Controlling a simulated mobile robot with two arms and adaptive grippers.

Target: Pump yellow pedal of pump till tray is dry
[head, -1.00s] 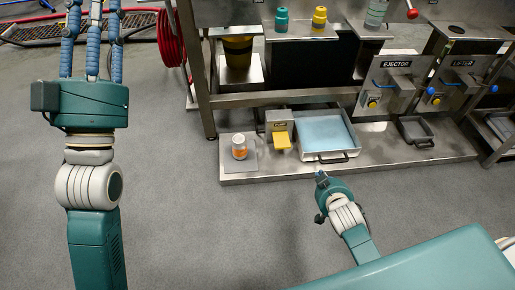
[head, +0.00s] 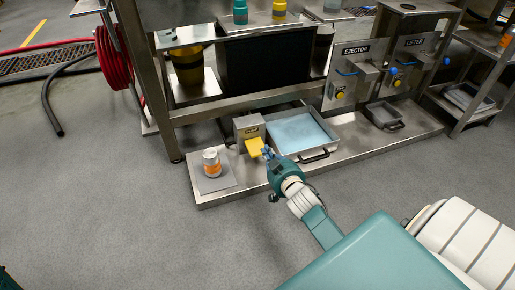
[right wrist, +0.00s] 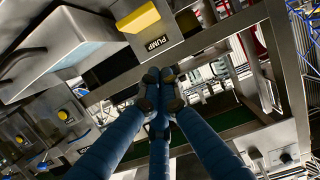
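The yellow pedal (head: 254,146) sticks out of the front of the grey pump box (head: 247,126). In the right wrist view the pedal (right wrist: 138,18) is at the top, above the PUMP label. The tray (head: 316,157) stands just right of the pump, with light blue liquid covering its floor. My right gripper (head: 267,153) is at the pedal's right front edge; I cannot tell whether it touches. Its blue fingers (right wrist: 162,76) are drawn together at the tips, with nothing seen between them. My left gripper is out of view.
A white and orange can (head: 211,164) stands on a plate left of the pump. The ejector panel (head: 352,75) and a small grey tray (head: 384,115) are to the right. A bench leg (head: 150,100) rises behind left. The floor in front is clear.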

